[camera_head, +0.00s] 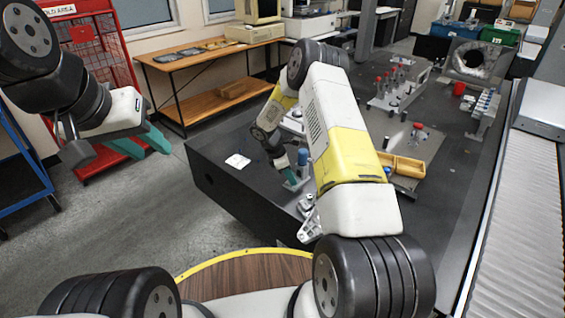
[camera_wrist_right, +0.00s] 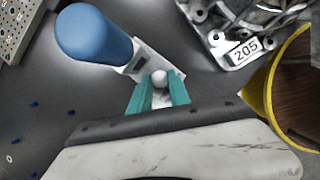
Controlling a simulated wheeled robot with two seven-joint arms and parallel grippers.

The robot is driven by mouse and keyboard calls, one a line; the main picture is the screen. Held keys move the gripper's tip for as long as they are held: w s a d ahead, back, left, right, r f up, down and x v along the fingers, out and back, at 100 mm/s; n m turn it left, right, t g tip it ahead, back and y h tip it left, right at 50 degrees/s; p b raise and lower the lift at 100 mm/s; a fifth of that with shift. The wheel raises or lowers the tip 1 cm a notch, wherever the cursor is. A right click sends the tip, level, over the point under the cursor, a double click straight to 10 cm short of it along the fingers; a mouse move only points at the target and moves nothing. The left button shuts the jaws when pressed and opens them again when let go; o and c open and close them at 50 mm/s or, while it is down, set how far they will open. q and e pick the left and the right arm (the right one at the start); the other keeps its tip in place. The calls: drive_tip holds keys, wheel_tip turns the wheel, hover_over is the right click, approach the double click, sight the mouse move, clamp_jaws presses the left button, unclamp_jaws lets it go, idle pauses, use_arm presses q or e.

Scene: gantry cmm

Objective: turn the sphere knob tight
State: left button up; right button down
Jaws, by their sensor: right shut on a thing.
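The sphere knob (camera_wrist_right: 160,77) is a small pale ball on a light metal plate (camera_wrist_right: 146,60) in the right wrist view. My right gripper (camera_wrist_right: 159,92) has its teal fingers on either side of the ball and is shut on it. In the head view the right gripper (camera_head: 302,158) is low over the near left part of the dark table, and the knob cannot be made out there. A blue rounded cylinder (camera_wrist_right: 95,35) stands beside the knob. My left gripper (camera_head: 138,143) hangs over the floor at the left, its teal fingers apart and empty.
A metal casting marked 205 (camera_wrist_right: 235,30) lies near the knob. The dark table (camera_head: 235,185) carries a yellow tray (camera_head: 405,165), a rack of red-topped parts (camera_head: 390,90) and a red cup (camera_head: 459,88). A roller conveyor (camera_head: 515,210) runs along the right. A white pad (camera_head: 238,161) lies left of the right gripper.

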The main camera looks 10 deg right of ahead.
drive_tip(key=shift+w+m+g, duration=0.2)
drive_tip(key=shift+m+g, duration=0.7)
drive_tip(key=shift+m, duration=1.3)
drive_tip(key=shift+d, duration=0.1)
drive_tip(key=c, duration=1.2)
unclamp_jaws()
drive_tip(key=shift+y, duration=0.3)
